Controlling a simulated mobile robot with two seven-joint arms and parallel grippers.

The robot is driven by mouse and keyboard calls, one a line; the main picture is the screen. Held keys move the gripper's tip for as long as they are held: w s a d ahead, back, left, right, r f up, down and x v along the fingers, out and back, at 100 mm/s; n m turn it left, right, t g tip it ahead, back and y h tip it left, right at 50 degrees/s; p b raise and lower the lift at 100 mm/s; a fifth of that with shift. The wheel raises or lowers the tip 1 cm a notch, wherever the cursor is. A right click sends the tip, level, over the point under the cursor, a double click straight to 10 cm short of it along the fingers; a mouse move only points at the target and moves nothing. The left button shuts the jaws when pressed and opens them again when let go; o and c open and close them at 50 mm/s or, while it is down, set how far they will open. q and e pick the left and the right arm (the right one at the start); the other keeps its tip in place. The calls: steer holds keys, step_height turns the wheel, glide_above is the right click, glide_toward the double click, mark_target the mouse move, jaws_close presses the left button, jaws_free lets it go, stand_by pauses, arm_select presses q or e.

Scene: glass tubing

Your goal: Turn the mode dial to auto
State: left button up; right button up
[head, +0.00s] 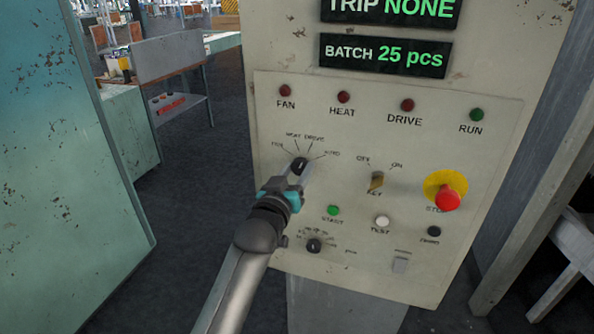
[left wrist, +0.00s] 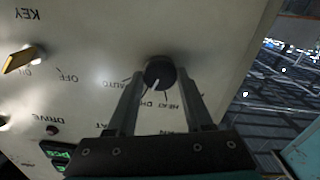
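The mode dial (head: 299,166) is a black round knob on the cream control panel, with FAN, HEAT, DRIVE and AUTO marks around its top. In the left wrist view the panel is upside down, and the dial (left wrist: 159,72) has a white pointer line that appears to point toward DRIVE. My left gripper (head: 303,174) reaches up to the dial from below. Its two fingers (left wrist: 158,80) stand on either side of the knob, seemingly with small gaps, so it looks open. My right gripper is not in view.
A key switch (head: 376,181), a red stop button on a yellow plate (head: 446,193), a green start button (head: 333,210), a white test button (head: 382,221) and a lower small dial (head: 314,245) are nearby. A teal cabinet (head: 60,150) stands at the left.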

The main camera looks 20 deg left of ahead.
arm_select(q)
jaws_close()
stand_by(0.3)
steer(key=m+p, duration=0.2)
steer(key=m, duration=0.1)
steer(key=shift+r+m+p, duration=0.1)
steer(key=shift+m+p, duration=0.2)
steer(key=shift+d+m+p, duration=0.1)
steer(key=shift+m+p, duration=0.65)
steer(key=shift+m, duration=1.45)
steer(key=o, duration=0.5)
jaws_free()
steer(key=shift+o, duration=0.2)
